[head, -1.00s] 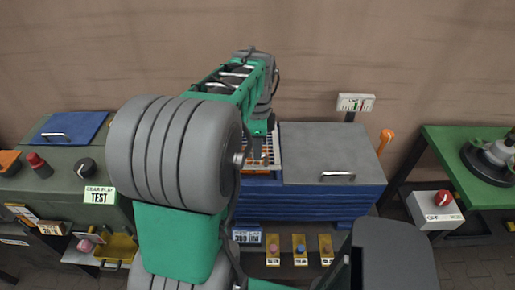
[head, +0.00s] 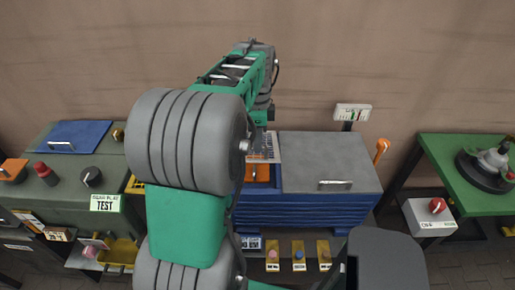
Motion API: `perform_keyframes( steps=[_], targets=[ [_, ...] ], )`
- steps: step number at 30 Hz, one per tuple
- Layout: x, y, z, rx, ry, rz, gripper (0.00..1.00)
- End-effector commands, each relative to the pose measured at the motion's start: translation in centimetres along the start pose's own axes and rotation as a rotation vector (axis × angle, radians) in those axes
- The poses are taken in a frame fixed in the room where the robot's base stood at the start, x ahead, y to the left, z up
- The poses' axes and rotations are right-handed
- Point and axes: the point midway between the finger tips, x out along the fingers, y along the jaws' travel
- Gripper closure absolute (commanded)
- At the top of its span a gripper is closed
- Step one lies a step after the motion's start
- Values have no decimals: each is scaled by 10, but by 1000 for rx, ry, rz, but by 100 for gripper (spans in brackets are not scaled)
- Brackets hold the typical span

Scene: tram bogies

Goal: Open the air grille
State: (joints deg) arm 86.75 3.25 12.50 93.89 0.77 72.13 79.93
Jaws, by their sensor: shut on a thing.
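The air grille (head: 274,147) is a light slatted panel on the top left of the blue cabinet (head: 305,206). It stands tilted up at the back of an opening, with an orange part (head: 259,173) showing below and in front of it. My gripper (head: 257,147) is at the grille, shut on it. My own arm covers the left side of the grille and opening, and the fingertips are small and hard to make out.
A grey lid with a bar handle (head: 335,185) covers the cabinet's right part. A green table (head: 470,190) is at right, a control bench (head: 70,190) at left.

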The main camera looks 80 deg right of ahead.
Motion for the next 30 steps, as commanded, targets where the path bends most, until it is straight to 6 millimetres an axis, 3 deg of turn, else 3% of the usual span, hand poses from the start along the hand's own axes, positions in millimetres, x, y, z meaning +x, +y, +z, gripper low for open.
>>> perform_keyframes(
  steps=[1, 9, 15, 21, 30],
  targets=[
    [-19, -12, 0, -2, 2, -13, 100],
    [-70, -65, 0, -3, 2, -11, 100],
    [-86, -108, 0, -3, 2, -10, 100],
    [-99, -139, 1, -3, 0, -7, 100],
    [-108, -164, 1, -2, -1, -3, 100]
  ],
)
